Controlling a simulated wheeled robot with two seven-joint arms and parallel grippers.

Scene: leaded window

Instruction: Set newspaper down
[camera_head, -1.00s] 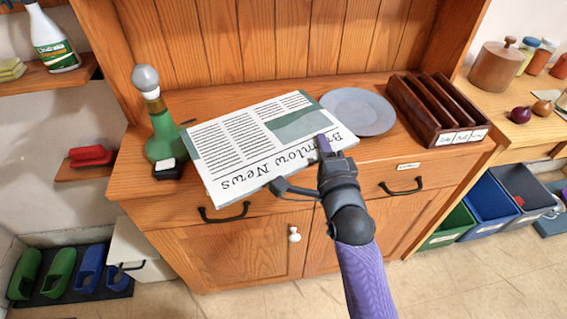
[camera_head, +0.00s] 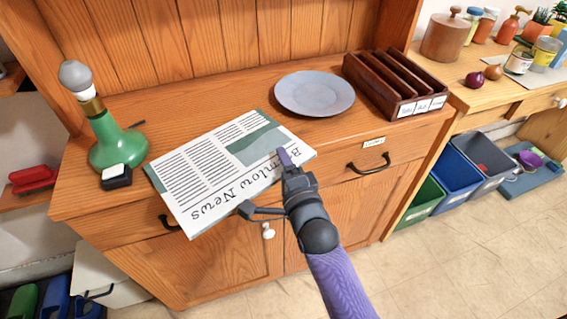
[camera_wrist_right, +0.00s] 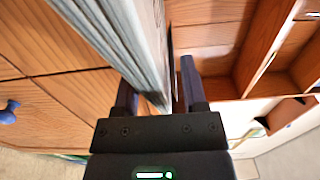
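The newspaper (camera_head: 205,165), a flat white and green sheet, is at the front of the wooden dresser top (camera_head: 205,107) in the head view. Its near corner sticks out past the front edge, over a drawer handle. I cannot tell whether its underside touches the top. My right gripper (camera_head: 284,158) is shut on its right front edge, with one finger seen above the paper. In the right wrist view the newspaper's edge (camera_wrist_right: 147,45) runs between my two fingers (camera_wrist_right: 157,92). My left gripper is not in view.
A green bottle (camera_head: 118,143) and a small black-and-white object (camera_head: 116,176) stand left of the newspaper. A grey plate (camera_head: 314,92) lies behind it to the right, and a dark sorter (camera_head: 383,85) stands farther right. Bare wood shows behind the newspaper.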

